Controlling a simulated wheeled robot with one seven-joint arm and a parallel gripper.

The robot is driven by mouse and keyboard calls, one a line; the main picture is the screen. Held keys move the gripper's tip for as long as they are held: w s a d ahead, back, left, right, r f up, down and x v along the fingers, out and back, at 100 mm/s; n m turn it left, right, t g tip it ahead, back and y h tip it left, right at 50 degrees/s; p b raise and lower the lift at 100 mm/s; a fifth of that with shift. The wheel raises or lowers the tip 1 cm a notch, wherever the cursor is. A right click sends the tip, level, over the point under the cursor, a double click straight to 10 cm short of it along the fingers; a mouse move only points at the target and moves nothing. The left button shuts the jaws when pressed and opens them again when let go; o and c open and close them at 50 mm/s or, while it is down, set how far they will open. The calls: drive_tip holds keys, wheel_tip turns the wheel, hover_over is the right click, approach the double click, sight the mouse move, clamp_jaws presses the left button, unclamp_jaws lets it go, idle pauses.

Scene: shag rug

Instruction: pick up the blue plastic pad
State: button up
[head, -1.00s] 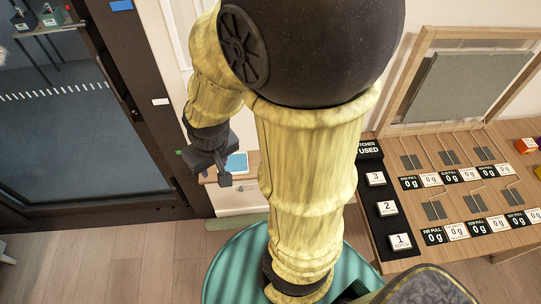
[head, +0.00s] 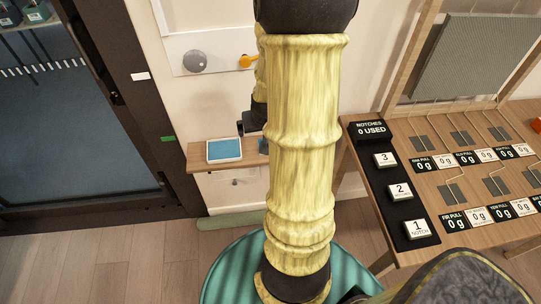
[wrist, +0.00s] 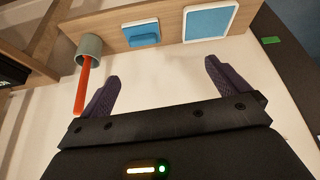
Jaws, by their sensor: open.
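A small wooden shelf (head: 196,159) on the wall holds two blue things. One is a flat blue square in a white frame (head: 224,150), also at the upper right of the wrist view (wrist: 209,22). The other is a smaller blue block (wrist: 140,36), mostly hidden behind my arm in the head view (head: 263,146). I cannot tell for certain which is the blue plastic pad. My gripper (wrist: 162,70) is open and empty, its fingers apart from both things. In the head view my arm hides most of it.
A grey cup (wrist: 89,46) with an orange-red rod (wrist: 82,85) is beside the blue block. A wooden table (head: 440,200) with cards is at right, a dark door (head: 105,95) at left.

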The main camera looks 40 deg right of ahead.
drive_tip(key=shift+m+h, duration=0.4)
drive_tip(key=shift+m, duration=0.1)
drive_tip(key=d+f, duration=0.2)
drive_tip(key=d, duration=0.1)
drive_tip(key=d+f+b, duration=0.1)
drive_tip(key=shift+s+d, duration=0.15)
drive_tip(key=shift+s, duration=0.15)
drive_tip(key=b+x, duration=0.1)
drive_tip(key=x, duration=1.1)
drive_tip(key=shift+w+f, duration=0.1)
drive_tip(key=shift+w, duration=0.1)
